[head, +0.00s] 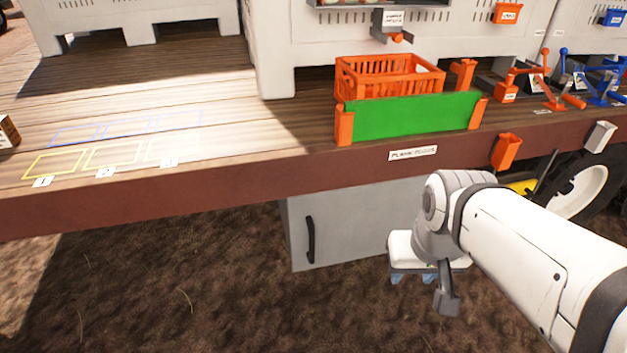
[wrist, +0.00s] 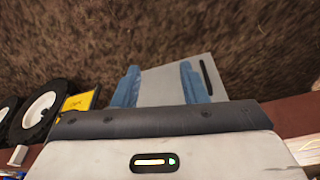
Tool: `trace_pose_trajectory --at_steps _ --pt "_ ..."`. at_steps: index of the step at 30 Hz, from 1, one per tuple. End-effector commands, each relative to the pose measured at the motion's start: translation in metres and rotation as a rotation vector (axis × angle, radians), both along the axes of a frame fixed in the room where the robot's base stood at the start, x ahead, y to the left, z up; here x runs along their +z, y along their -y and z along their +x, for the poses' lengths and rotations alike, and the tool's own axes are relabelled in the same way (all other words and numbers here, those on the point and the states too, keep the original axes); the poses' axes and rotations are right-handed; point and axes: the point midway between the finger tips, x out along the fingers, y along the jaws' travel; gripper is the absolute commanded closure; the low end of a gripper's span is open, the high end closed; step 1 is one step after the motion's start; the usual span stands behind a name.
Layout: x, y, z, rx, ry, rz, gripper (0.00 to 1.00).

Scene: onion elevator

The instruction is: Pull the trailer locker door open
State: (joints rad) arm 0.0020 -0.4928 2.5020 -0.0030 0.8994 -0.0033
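The grey trailer locker (head: 352,222) hangs under the edge of the wooden trailer deck in the head view. Its door appears shut, with a dark upright handle (head: 310,239) near the left side. My arm hides the locker's right part. My gripper (head: 412,277) is to the right of the handle and apart from it, low over the soil. In the wrist view my gripper (wrist: 160,68) shows two blue fingers spread apart with nothing held between them. The grey locker (wrist: 168,82) shows beyond and between the fingers, and the dark handle (wrist: 206,76) lies to the right of them.
The brown deck edge (head: 200,195) overhangs the locker. A green panel (head: 412,117) with an orange crate (head: 365,80) behind it stands on the deck above. An orange holder (head: 507,150) and a wheel (head: 580,190) are at the right. Bare soil (head: 170,290) lies free at the left.

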Motion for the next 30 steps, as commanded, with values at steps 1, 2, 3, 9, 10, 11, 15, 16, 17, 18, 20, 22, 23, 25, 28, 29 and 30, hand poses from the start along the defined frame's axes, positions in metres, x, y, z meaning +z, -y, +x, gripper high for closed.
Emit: trace_pose_trajectory --at_steps 1,2,3,9,10,11,15,16,17,18,20,22,23,25,28,29,30 --pt "0.0 0.0 0.0 0.0 0.0 0.0 0.61" --pt "0.0 0.0 0.0 -0.001 0.0 0.001 0.61" --pt "-0.002 -0.001 0.0 -0.003 -0.003 0.005 0.61" --pt "-0.049 -0.022 0.007 -0.121 -0.094 0.166 0.61" --pt "-0.061 -0.03 0.01 -0.155 -0.122 0.213 0.61" --pt "-0.074 -0.039 0.013 -0.191 -0.153 0.265 0.61" --pt "-0.127 -0.086 0.035 -0.401 -0.315 0.541 0.61" --pt "-0.137 -0.096 0.042 -0.449 -0.35 0.602 0.61" --pt "-0.146 -0.105 0.049 -0.497 -0.386 0.662 0.61" --pt "-0.158 -0.117 0.059 -0.56 -0.432 0.741 0.61" --pt "-0.175 -0.133 0.077 -0.658 -0.501 0.859 0.61" --pt "-0.195 -0.148 0.101 -0.772 -0.577 0.996 0.61" --pt "-0.204 -0.153 0.113 -0.823 -0.608 1.054 0.61" --pt "-0.224 -0.161 0.141 -0.94 -0.677 1.192 0.61" --pt "-0.255 -0.165 0.185 -1.104 -0.763 1.387 0.61" --pt "-0.265 -0.164 0.198 -1.152 -0.786 1.443 0.61" --pt "-0.277 -0.162 0.215 -1.212 -0.811 1.516 0.61"
